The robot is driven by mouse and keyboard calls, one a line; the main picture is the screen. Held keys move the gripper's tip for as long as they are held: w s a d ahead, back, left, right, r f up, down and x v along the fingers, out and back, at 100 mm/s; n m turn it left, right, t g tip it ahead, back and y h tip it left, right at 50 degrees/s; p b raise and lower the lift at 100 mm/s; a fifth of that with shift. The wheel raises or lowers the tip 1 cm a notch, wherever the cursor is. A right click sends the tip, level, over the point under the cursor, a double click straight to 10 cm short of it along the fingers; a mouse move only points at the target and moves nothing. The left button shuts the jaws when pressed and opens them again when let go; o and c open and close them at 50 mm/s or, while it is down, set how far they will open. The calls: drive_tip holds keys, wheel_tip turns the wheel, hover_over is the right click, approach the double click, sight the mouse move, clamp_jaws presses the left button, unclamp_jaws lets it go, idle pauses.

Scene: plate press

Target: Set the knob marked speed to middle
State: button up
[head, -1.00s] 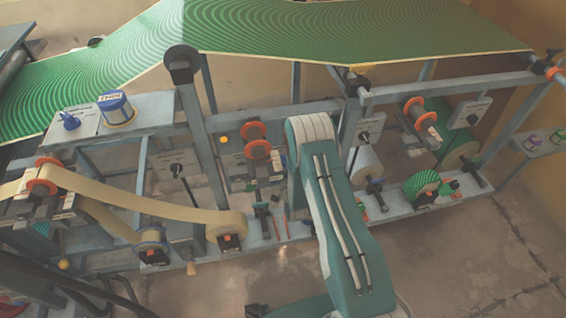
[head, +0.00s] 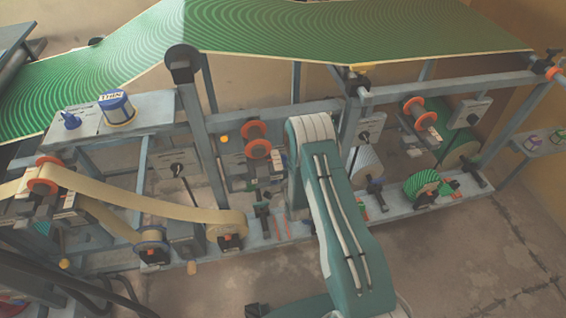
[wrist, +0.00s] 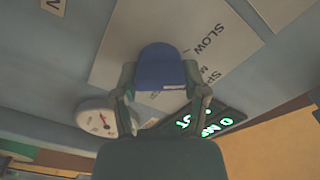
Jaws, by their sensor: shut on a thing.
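In the wrist view a blue knob (wrist: 162,66) stands on a white label plate (wrist: 120,38). My gripper (wrist: 161,86) is shut on it, with one finger at each side. The plate reads SLOW, and below that a word starting with SP, partly hidden. A short pale mark shows on the knob's near edge. The knob and fingers cover part of the plate, so I cannot tell which setting the knob points to. In the head view my arm hides the gripper and this knob.
A round gauge (wrist: 103,118) with a red needle and a lit green display (wrist: 210,122) sit close to my fingers. Rollers and frame bars crowd both sides.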

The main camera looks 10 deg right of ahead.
drive_tip(key=m, duration=0.4)
drive_tip(key=shift+d+f, duration=0.1)
drive_tip(key=shift+d, duration=0.05)
drive_tip(key=shift+f+m, duration=0.1)
drive_tip(key=shift+m, duration=1.4)
drive_tip(key=shift+f, duration=0.1)
drive_tip(key=o, duration=1.2)
drive_tip(key=shift+d, duration=0.1)
drive_tip(key=shift+c, duration=0.2)
drive_tip(key=shift+s, duration=0.2)
drive_tip(key=s, duration=1.1)
drive_tip(key=shift+s, duration=0.25)
